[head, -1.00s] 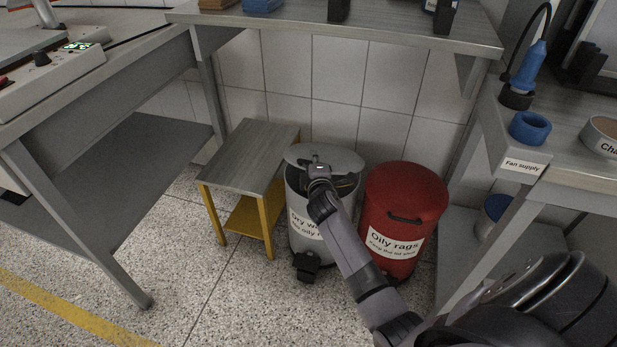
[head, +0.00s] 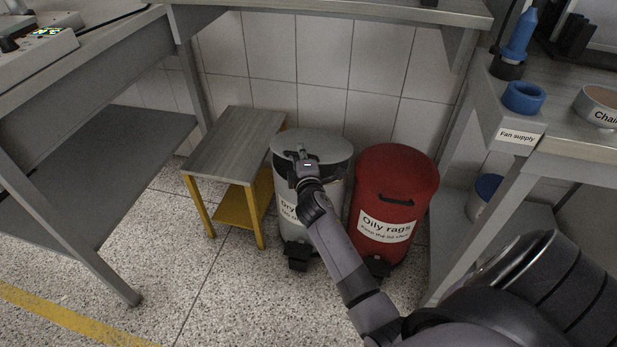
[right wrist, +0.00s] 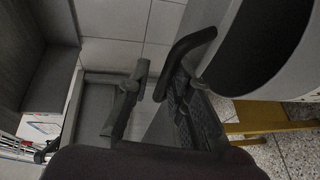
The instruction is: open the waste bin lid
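The grey waste bin (head: 288,210) stands on the floor between a small stool and a red bin. Its round grey lid (head: 325,146) has a dark band under it that looks like a gap; how far the lid is raised is hard to tell. My right gripper (head: 296,156) is at the lid's front left edge. In the right wrist view its fingers (right wrist: 150,92) look apart, with a dark curved handle bar (right wrist: 190,52) close to them. I cannot tell whether they touch it. The grey bin (right wrist: 300,70) fills the upper right there. My left gripper is not in view.
The red "Oily rags" bin (head: 394,190) stands close on the right. The wood-topped yellow stool (head: 232,145) stands close on the left. A bench top (head: 340,12) overhangs behind, and a side bench (head: 570,150) stands right. Speckled floor is free in front.

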